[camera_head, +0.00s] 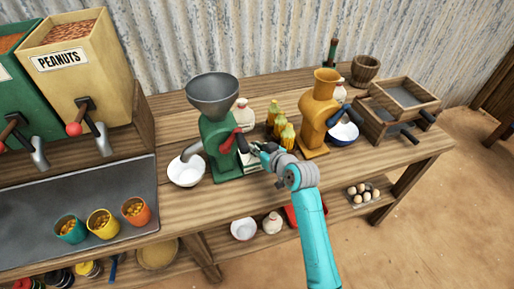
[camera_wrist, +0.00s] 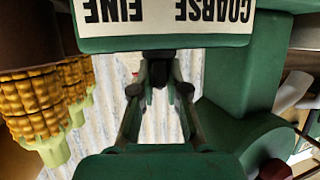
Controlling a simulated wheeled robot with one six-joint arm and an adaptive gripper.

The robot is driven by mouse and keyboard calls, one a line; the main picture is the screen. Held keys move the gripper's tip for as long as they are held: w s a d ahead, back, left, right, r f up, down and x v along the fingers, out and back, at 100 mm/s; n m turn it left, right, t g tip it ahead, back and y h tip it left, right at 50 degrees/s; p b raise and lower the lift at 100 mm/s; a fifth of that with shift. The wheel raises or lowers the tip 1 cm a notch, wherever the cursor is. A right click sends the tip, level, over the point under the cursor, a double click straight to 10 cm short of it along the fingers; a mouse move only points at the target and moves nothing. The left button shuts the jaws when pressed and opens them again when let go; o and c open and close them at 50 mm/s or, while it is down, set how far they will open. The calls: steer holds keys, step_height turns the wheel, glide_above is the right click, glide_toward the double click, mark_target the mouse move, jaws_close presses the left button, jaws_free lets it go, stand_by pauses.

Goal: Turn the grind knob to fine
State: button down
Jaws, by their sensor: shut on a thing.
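The green grinder (camera_head: 215,130) with a grey hopper stands on the wooden bench. In the wrist view its green body (camera_wrist: 232,70) fills the right side. Its label plate (camera_wrist: 165,22) shows upside down, with FINE on the left and COARSE on the right. My gripper (camera_wrist: 160,88) is just below the plate's edge in that view, its fingers shut on a small dark part, which looks like the grind knob (camera_wrist: 159,70). The knob is mostly hidden, and I cannot tell its setting. In the head view my gripper (camera_head: 256,149) is at the grinder's right side.
A red crank handle (camera_head: 229,142) is close left of my gripper. A white bowl (camera_head: 186,171) stands under the grinder's spout. The bench front (camera_head: 225,208) is clear.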

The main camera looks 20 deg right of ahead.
steer(key=shift+d+n+y, duration=0.15)
steer(key=shift+n+y, duration=0.15)
steer(key=n+y, duration=0.1)
steer(key=n+g+y, duration=0.1)
steer(key=shift+w+d+n+g+y, duration=0.15)
steer(key=shift+n+g+y, duration=0.15)
steer(key=shift+y, duration=0.1)
steer(key=shift+n+g+y, duration=1.1)
steer(key=shift+n+y, duration=0.1)
steer(key=shift+n, duration=0.2)
steer(key=c, duration=1.2)
jaws_free()
steer(key=shift+d, duration=0.1)
steer(key=v, duration=1.2)
steer(key=shift+f, duration=0.15)
